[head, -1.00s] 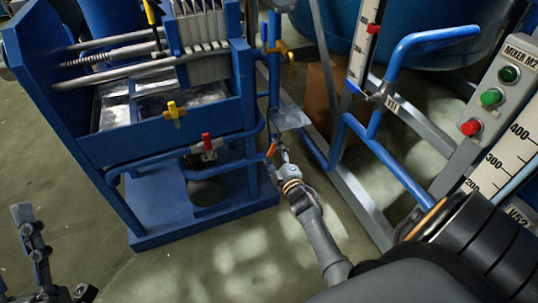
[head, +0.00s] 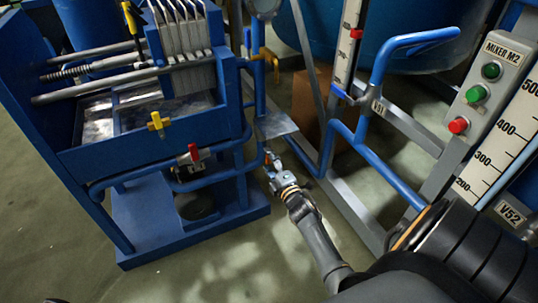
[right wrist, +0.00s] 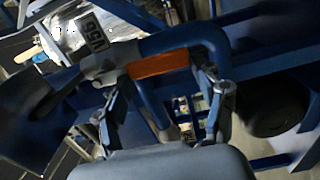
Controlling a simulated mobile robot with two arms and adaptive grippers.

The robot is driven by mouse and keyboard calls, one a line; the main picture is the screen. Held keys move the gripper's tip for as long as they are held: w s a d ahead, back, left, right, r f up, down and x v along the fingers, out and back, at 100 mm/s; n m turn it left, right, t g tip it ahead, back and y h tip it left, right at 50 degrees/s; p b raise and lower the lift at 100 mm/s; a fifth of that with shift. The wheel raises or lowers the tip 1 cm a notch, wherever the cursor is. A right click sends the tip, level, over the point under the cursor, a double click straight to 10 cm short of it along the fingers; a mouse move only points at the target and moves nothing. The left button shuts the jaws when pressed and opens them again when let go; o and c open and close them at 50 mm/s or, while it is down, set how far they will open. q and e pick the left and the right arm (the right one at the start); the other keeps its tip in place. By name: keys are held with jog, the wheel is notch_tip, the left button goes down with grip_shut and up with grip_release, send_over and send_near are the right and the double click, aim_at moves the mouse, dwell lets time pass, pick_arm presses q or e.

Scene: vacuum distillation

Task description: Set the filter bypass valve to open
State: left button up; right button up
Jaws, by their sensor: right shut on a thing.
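The bypass valve's orange handle (head: 267,158) is on the blue pipework at the lower right corner of the filter press. It is mostly hidden by my right gripper (head: 271,167) in the head view. In the right wrist view the orange handle (right wrist: 160,63) lies across between the fingertips of the right gripper (right wrist: 168,90), beside a blue pipe bend and a small label that I cannot read surely. The right gripper is shut on the handle. My left gripper does not show clearly in the head view.
A grey metal frame (head: 345,205) and blue pipes (head: 385,170) stand right of my right gripper. The mixer control box (head: 487,85) is farther right.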

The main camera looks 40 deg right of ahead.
jog(key=shift+w+r, duration=0.2)
jog(key=shift+r, duration=0.1)
jog(key=o, duration=1.7)
jog(key=shift+f, duration=0.15)
jog(key=shift+f, duration=0.1)
jog(key=v, duration=1.2)
